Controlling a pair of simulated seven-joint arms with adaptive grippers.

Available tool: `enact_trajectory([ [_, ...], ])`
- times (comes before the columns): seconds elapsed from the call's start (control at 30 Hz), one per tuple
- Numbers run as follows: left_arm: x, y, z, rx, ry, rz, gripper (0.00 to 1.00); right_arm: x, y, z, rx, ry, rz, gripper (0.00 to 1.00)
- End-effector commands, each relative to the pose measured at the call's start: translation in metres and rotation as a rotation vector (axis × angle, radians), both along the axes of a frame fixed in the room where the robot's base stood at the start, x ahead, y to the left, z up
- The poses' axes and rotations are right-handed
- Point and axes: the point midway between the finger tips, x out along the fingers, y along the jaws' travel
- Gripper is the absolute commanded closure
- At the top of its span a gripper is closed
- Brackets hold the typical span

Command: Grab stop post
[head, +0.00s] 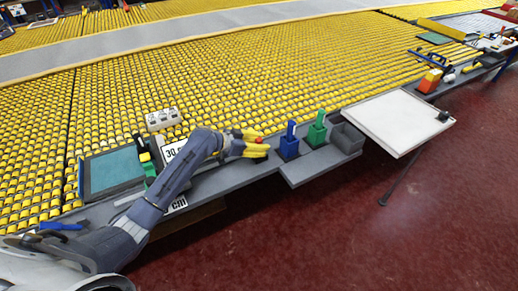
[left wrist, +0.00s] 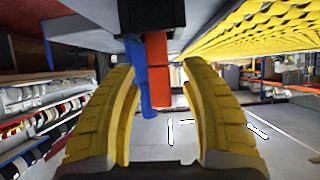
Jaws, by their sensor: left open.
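My left gripper (head: 264,151) reaches in from the left over the grey bench ledge, its yellow fingers open. They point at a blue holder (head: 289,152) with an upright blue post (head: 291,130). A green holder (head: 316,136) with a green post (head: 320,117) stands just right of it. In the left wrist view, a red-orange post (left wrist: 156,70) and a blue post (left wrist: 136,68) show between the open fingers (left wrist: 158,75), below a dark block (left wrist: 155,14). I cannot tell their depth or which is the stop post. Neither is gripped. My right gripper is out of view.
A grey bin (head: 347,139) and a white-topped table (head: 398,121) stand further right. A teal-topped tray (head: 112,171), a white block (head: 162,119) and a "30" card (head: 174,151) lie near my left arm. Yellow rollers (head: 230,90) cover the surface behind.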

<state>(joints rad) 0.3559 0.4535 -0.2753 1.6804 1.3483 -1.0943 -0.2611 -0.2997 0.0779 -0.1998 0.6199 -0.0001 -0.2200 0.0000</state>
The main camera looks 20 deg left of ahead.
Motion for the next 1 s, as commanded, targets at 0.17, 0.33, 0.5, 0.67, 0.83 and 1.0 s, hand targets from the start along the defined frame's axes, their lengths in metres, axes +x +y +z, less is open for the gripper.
enact_trajectory([
  [0.17,0.0004,0.0001,-0.0002,0.0,0.0,0.0,0.55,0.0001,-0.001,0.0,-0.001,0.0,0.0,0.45],
  [0.33,0.0003,0.0,-0.0001,0.0,0.0,0.0,0.64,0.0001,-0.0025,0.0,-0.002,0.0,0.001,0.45],
  [0.5,0.0002,0.0001,-0.0001,0.0,0.0,0.0,0.84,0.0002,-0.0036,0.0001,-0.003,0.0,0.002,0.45],
  [0.67,0.0002,0.0001,-0.0001,0.0,0.0,0.0,1.0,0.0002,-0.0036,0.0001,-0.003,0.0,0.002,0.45],
  [0.83,0.0002,0.0001,0.0001,0.0,0.0,0.0,1.0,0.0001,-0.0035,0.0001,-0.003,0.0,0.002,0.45],
  [1.0,0.0003,0.0002,0.0005,0.0,0.0,0.0,1.0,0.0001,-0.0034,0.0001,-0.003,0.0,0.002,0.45],
])
